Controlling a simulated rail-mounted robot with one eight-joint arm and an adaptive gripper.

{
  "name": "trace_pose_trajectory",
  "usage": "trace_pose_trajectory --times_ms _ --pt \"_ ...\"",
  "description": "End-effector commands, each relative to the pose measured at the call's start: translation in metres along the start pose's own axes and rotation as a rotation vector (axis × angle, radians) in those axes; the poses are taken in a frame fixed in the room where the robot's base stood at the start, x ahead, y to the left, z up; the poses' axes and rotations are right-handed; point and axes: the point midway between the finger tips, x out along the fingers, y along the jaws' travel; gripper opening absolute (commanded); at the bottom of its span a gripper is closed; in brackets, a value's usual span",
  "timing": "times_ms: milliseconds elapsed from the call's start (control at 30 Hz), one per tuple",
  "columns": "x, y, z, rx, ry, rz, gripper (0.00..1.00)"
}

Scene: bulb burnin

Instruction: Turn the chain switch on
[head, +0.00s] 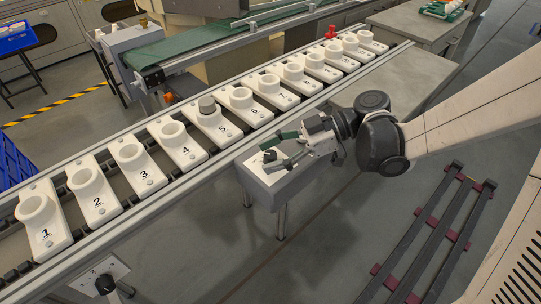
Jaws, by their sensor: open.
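My gripper (268,156) is open, its fingers pointing left over a grey box (284,187) on legs beside the conveyor. A small dark knob (270,154) on the box's pale top plate lies between or just below the fingertips; I cannot tell whether they touch it. A second black rotary knob (105,284) sits on a pale panel at the lower left. No label shows which knob is the chain switch.
A dark rack (425,245) lies on the floor at right.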

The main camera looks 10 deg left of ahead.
Motion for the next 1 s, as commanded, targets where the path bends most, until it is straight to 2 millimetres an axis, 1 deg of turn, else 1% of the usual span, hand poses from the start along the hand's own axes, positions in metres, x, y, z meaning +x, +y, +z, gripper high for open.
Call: trace_pose_trajectory --times_ms 267,300,633,833,1000 --pt "0.0021 -0.0001 -0.0002 0.000 0.000 0.000 0.46" --pt "0.0020 -0.0001 -0.0002 0.000 0.000 0.000 0.44" --pt "0.0019 0.0000 -0.0001 0.000 0.000 0.000 0.00" --pt "0.0018 -0.0003 -0.0001 0.004 0.000 0.008 0.00" --pt "0.0018 -0.0010 0.0000 0.022 0.000 0.052 0.00"
